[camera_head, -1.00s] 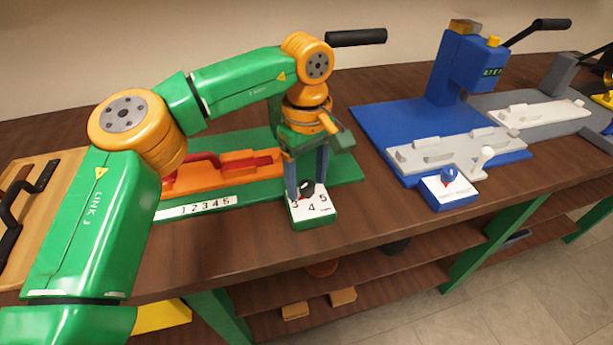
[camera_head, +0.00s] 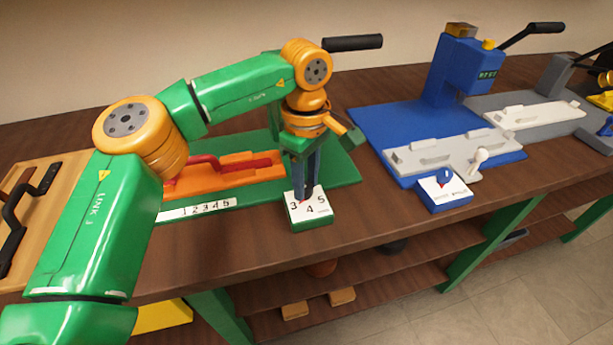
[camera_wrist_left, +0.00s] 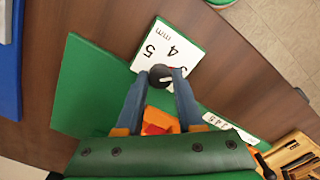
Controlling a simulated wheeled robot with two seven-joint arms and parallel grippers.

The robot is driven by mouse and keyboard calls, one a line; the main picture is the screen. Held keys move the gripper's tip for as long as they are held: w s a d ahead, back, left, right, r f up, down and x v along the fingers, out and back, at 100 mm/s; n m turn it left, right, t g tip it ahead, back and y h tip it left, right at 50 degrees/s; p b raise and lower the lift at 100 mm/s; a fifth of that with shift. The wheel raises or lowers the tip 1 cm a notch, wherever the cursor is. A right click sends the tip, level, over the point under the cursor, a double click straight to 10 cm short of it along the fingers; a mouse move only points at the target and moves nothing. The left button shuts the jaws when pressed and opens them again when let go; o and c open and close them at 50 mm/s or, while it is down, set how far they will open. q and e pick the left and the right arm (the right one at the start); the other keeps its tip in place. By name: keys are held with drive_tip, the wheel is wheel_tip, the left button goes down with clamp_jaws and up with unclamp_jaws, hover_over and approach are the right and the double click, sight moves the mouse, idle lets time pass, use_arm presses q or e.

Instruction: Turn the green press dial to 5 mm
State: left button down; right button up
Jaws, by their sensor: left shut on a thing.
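The green press's dial box (camera_head: 312,218) has a white top marked 3, 4 and 5, and stands at the front edge of the green press base (camera_head: 340,172). It also shows in the left wrist view (camera_wrist_left: 176,38). Its black knob (camera_wrist_left: 158,73) has a white mark that seems to face the 3 side; the exact setting is hard to read. My left gripper (camera_head: 307,192) points down over the box, its fingers shut on the knob and mostly hiding it in the head view. My right gripper is not in view.
A white number strip (camera_head: 197,210) and an orange fixture with a red part (camera_head: 225,172) lie left of the dial. The blue press (camera_head: 450,70) with its own blue-knobbed dial box (camera_head: 443,192) stands to the right. A wooden tray (camera_head: 35,195) is at the far left.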

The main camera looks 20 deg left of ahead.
use_arm(q)
drive_tip(key=n, duration=0.4)
drive_tip(key=shift+n+p, duration=0.3)
drive_tip(key=shift+p, duration=0.05)
drive_tip(key=n, duration=1.1)
drive_tip(key=shift+f, duration=0.15)
drive_tip(key=n, duration=0.5)
drive_tip(key=shift+a, duration=0.1)
drive_tip(key=c, duration=0.5)
unclamp_jaws()
